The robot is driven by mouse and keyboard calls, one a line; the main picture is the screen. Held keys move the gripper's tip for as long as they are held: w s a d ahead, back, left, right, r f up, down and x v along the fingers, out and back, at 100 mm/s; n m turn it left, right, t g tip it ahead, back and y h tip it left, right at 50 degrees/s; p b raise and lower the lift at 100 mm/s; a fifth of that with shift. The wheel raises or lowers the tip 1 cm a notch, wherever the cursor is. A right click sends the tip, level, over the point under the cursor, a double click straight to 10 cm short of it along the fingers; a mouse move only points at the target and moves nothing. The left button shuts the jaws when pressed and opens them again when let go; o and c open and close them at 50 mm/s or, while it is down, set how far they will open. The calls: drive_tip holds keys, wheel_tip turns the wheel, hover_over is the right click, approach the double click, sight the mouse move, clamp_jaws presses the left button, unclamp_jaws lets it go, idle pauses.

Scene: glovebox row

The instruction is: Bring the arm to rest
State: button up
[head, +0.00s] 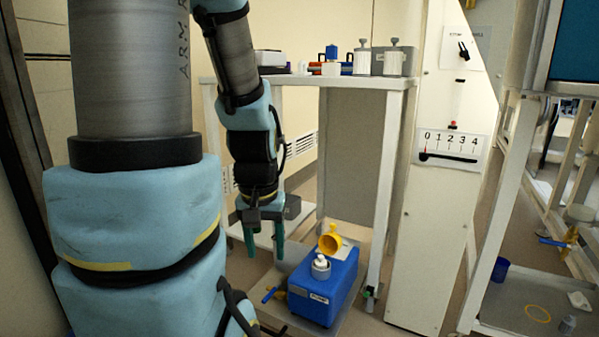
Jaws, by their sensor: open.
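My gripper (264,240) hangs at the end of my arm, pointing down, in the middle of the head view. Its two teal fingers are apart, with nothing between them. My arm is bent, and its blue-padded links fill the left of the view. The gripper appears to the upper left of a blue box (324,287) that stands low on a grey tray. A yellow cup-like part (330,240) and a white-grey knob (320,266) sit on top of the box. I cannot tell the exact distance between the gripper and the box.
A white-framed table (341,83) stands behind, with white containers (362,60) and a blue-capped bottle (332,57) on top. A white post with a 0–4 scale (450,148) stands to the right. Another low grey tray (505,318) with small items lies at the far right.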

wheel_tip(320, 180, up, 34)
drive_tip(key=p, duration=3.3)
drive_tip(key=shift+c, duration=0.3)
